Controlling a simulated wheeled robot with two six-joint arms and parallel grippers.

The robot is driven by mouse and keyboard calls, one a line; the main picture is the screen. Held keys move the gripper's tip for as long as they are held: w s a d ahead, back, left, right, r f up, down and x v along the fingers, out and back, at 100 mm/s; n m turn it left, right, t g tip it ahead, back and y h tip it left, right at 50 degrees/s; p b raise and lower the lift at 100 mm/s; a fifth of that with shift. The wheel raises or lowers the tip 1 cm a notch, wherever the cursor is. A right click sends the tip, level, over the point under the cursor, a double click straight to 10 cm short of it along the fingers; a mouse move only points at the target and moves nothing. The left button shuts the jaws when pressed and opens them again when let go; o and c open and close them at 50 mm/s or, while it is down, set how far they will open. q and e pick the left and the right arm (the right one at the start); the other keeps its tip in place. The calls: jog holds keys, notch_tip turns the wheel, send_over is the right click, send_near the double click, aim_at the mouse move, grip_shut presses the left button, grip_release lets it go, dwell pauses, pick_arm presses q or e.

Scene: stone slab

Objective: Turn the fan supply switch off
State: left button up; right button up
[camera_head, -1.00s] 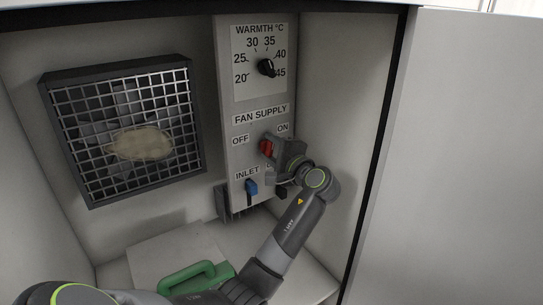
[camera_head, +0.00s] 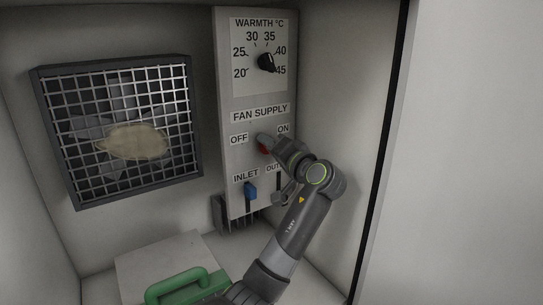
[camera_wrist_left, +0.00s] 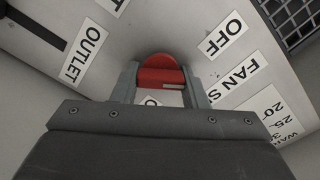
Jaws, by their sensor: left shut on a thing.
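The red fan supply switch (camera_head: 263,150) sits on the grey panel under the FAN SUPPLY label, between the OFF label (camera_head: 239,139) and the ON label (camera_head: 283,129). My left gripper (camera_head: 266,143) reaches it from the lower right and partly covers it. In the left wrist view the red switch (camera_wrist_left: 160,74) lies between the two fingers of my left gripper (camera_wrist_left: 158,82), which is shut on it. A pale mark shows on the switch; I cannot tell exactly which way it is set. My right gripper is not in view.
The WARMTH dial (camera_head: 266,62) is above. A blue inlet slider (camera_head: 251,191) is below, close to my wrist; the outlet slider is partly hidden. The right wall (camera_head: 345,110) is near my arm.

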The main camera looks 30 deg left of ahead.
pick_arm(q)
jog(key=shift+n+b, duration=0.3)
jog(key=shift+n, duration=0.1)
dwell(0.3)
jog(key=o, duration=1)
jog(key=shift+a, duration=0.1)
jog(key=b+v, duration=0.4)
jog(key=v, duration=1.3)
jog(key=shift+d, duration=0.25)
